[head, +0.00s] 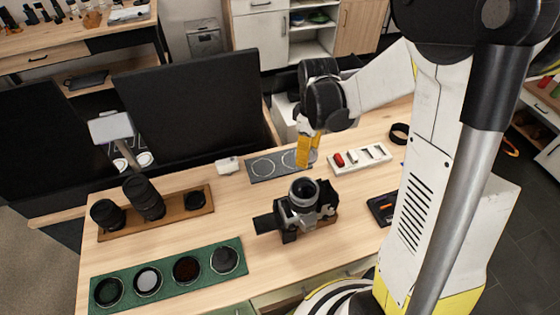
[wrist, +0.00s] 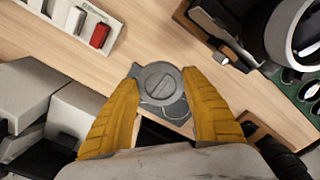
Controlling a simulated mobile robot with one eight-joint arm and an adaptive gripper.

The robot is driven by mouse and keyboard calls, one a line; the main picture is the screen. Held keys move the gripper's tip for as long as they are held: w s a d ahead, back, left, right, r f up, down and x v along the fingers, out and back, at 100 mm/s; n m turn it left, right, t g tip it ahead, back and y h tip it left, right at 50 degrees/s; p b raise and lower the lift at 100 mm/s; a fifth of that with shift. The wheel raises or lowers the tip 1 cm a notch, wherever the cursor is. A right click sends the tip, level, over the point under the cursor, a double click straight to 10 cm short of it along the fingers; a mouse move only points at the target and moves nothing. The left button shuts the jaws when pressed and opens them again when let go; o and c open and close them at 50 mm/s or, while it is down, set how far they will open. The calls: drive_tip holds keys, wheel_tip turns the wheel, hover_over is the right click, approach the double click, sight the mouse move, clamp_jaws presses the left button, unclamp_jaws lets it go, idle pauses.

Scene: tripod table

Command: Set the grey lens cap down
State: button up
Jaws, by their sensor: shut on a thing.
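My gripper (head: 306,155) is over the right end of a dark grey pad (head: 262,178) marked with pale circle outlines. In the wrist view its yellow fingertips (wrist: 161,76) are shut on the grey lens cap (wrist: 160,83), a round disc with a raised bar across it. The pad (wrist: 178,112) shows below the cap in that view, with part of a circle outline visible. In the head view the fingers mostly hide the cap. I cannot tell whether the cap touches the pad.
A camera (head: 302,205) stands just in front of the pad. A white tray (head: 376,163) with a red piece is to the right. A small white item (head: 227,165) is left of the pad. A wooden lens board (head: 170,217) and green filter tray (head: 168,279) lie further left.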

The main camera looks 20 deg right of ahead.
sight(278, 163)
drive_tip(key=w+a+f+b, duration=0.1)
drive_tip(key=w+a+f, duration=0.1)
drive_tip(key=w, duration=0.1)
drive_tip(key=w+a+f+b, duration=0.1)
drive_tip(key=w+a+f, duration=0.1)
drive_tip(key=w+a+f+b, duration=0.1)
drive_tip(key=w+a+f, duration=0.1)
drive_tip(key=w, duration=0.1)
drive_tip(key=shift+w+f, duration=0.35)
wheel_tip(278, 163, down, 4)
drive_tip(key=shift+b, duration=0.85)
drive_tip(key=shift+r, duration=0.15)
drive_tip(key=o, duration=0.8)
drive_tip(key=shift+f, duration=0.2)
drive_tip(key=o, duration=0.4)
drive_tip(key=shift+o, duration=0.2)
